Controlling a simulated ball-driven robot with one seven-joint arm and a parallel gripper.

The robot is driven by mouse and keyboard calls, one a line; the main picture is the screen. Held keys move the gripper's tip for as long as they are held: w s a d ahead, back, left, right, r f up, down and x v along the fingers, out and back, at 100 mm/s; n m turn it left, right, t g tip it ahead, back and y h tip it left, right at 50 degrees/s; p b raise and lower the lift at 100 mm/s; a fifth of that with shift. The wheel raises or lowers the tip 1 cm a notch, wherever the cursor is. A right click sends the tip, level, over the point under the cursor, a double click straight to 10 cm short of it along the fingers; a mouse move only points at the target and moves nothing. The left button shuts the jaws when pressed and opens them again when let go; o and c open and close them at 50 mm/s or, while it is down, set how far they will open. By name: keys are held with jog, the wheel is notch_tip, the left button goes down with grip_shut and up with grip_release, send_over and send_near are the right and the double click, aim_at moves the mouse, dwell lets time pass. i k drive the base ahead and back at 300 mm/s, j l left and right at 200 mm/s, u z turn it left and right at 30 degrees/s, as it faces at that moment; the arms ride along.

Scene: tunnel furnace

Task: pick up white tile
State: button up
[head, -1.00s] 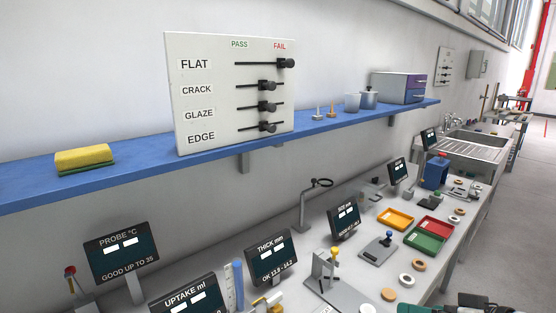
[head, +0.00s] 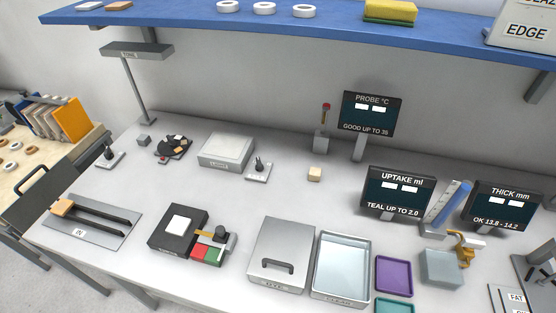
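A white square tile (head: 180,224) lies flat on top of a black box-shaped device (head: 165,244) on the bench, left of centre in the head view. Another flat whitish piece (head: 90,5) lies on the blue shelf at the top left, beside a tan piece (head: 119,6); it is partly cut by the frame edge. I cannot tell which of the two the task names. My gripper is not in view.
Right of the black device are red and green blocks (head: 207,253), a grey lidded box (head: 282,252) and a water-filled tray (head: 342,265). Display screens (head: 398,190) stand behind. The bench centre is fairly clear.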

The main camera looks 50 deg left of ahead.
aim_at(178, 225)
jog(key=j+u, duration=0.1)
jog(key=u, duration=0.3)
jog(key=j+u, duration=0.1)
jog(key=u, duration=0.7)
jog(key=i+j+u, duration=0.1)
jog(key=u, duration=0.3)
